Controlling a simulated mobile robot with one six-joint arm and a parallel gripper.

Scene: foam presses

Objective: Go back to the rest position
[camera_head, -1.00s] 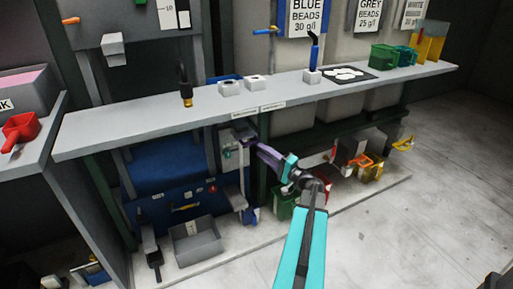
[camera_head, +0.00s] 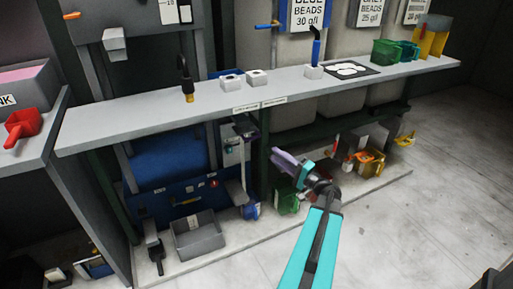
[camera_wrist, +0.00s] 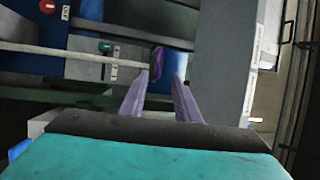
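My gripper (camera_head: 276,153) has purple fingers and a turquoise wrist. In the head view it is below the front edge of the long grey shelf (camera_head: 170,112), right of the press's grey control box (camera_head: 231,150). In the wrist view the two fingers of my gripper (camera_wrist: 162,82) stand apart with nothing between them, so it is open and empty. A small purple piece (camera_wrist: 157,60) shows just beyond the fingertips, near the end of a grey rod (camera_wrist: 75,54); I cannot tell whether it touches a finger.
The shelf holds white blocks (camera_head: 232,82), a black mat (camera_head: 336,74) and green (camera_head: 384,51) and yellow (camera_head: 432,41) containers. Under it are a blue press (camera_head: 170,165), a grey bin (camera_head: 198,236) and scoops (camera_head: 370,160). The floor (camera_head: 400,225) at right is clear.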

